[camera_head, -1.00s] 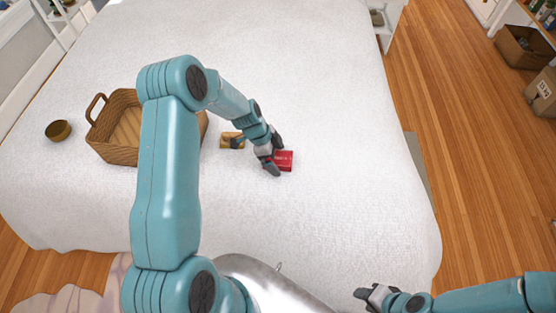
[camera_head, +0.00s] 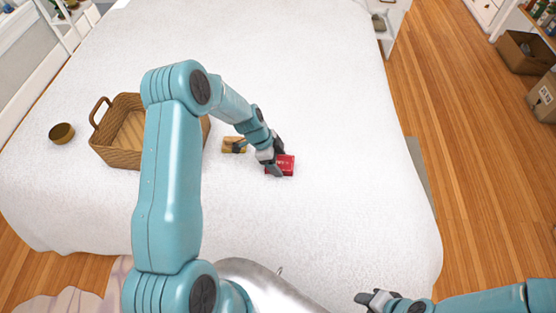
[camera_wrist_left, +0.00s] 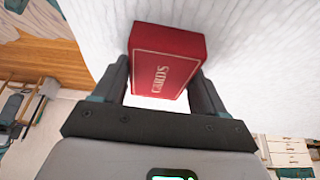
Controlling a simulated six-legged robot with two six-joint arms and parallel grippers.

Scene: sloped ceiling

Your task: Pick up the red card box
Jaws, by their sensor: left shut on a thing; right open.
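The red card box (camera_head: 286,166) is at the middle of the white bed in the head view, at the end of my left arm. My left gripper (camera_head: 279,160) is shut on it. In the left wrist view the red card box (camera_wrist_left: 166,62), marked "CARDS", sits between the two fingers of my left gripper (camera_wrist_left: 160,85). I cannot tell whether the box touches the bed. My right gripper (camera_head: 370,298) is open and empty at the bottom right, near the bed's front edge.
A small tan box (camera_head: 233,145) lies just left of the red card box. A wicker basket (camera_head: 118,153), partly hidden by my left arm, and a round brown bowl (camera_head: 62,133) stand further left. The bed (camera_head: 345,110) is clear behind and to the right.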

